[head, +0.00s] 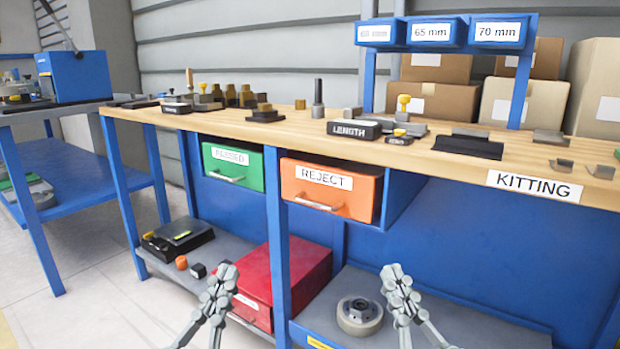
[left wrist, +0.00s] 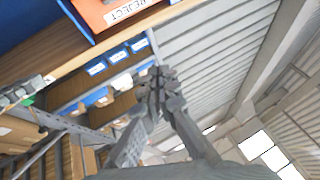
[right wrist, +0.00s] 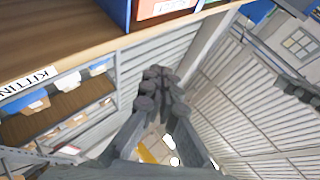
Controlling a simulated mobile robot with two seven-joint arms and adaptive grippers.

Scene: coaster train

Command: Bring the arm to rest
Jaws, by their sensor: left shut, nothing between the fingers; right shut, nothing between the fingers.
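My left gripper (head: 226,272) is in the lower middle of the head view, in front of the bench and its lower shelf. It is shut and empty, fingers pointing up. In the left wrist view its closed fingers (left wrist: 158,78) also show with nothing between them. My right gripper (head: 393,272) is to the right in the head view, in front of the lower shelf. It is shut and empty too, and its closed fingers (right wrist: 158,78) show in the right wrist view. Neither gripper appears to touch anything.
The wooden bench top (head: 280,131) carries a length gauge (head: 355,129) and several small parts. Below it are a green drawer (head: 233,180) and an orange reject drawer (head: 330,188). The lower shelf holds a red case (head: 300,268) and a grey round part (head: 360,316). Floor (head: 90,300) is clear at left.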

